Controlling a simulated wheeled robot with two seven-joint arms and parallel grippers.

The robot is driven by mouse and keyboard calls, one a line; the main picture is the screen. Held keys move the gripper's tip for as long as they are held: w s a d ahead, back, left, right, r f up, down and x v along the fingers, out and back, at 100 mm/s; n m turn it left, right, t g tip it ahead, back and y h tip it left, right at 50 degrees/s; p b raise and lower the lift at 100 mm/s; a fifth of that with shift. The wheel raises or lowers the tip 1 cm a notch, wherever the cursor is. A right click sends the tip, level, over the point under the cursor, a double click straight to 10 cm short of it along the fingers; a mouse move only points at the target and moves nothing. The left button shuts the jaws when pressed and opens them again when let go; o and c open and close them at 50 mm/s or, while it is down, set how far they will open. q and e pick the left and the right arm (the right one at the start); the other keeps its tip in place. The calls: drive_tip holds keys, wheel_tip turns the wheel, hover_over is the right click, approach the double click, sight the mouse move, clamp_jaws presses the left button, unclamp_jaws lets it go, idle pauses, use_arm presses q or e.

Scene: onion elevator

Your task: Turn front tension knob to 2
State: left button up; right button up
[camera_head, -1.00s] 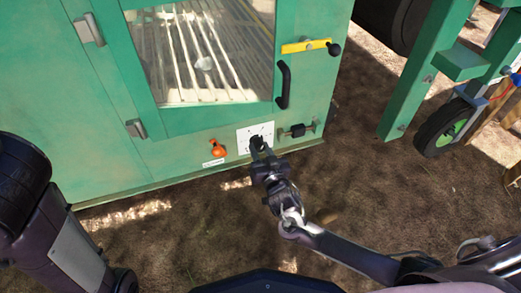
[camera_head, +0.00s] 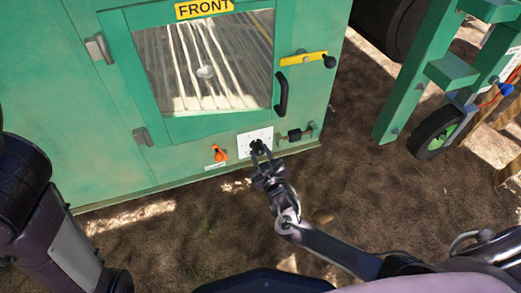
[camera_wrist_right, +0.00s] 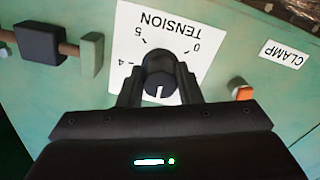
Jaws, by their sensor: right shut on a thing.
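The black front tension knob (camera_wrist_right: 159,75) sits on a white plate marked TENSION, upside down in the right wrist view. My right gripper (camera_wrist_right: 160,92) is shut on the knob, one finger on each side. The knob's white pointer line points straight down in that view. The 0, 4 and 5 marks show; the other numbers are hidden behind my gripper. In the head view the white plate (camera_head: 264,134) is low on the green machine, and my right gripper (camera_head: 259,150) reaches it from below. My left arm shows at the left edge; its gripper is out of view.
The windowed door marked FRONT (camera_head: 204,8) has a black handle (camera_head: 281,93). Bare ground lies below.

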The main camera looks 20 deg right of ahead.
drive_tip(key=shift+r+n+p, duration=0.1)
drive_tip(key=shift+n+p, duration=0.45)
drive_tip(key=shift+n, duration=0.65)
drive_tip(key=shift+n+p, duration=0.35)
drive_tip(key=shift+n, duration=0.45)
drive_tip(key=o, duration=1)
drive_tip(key=shift+c, duration=0.2)
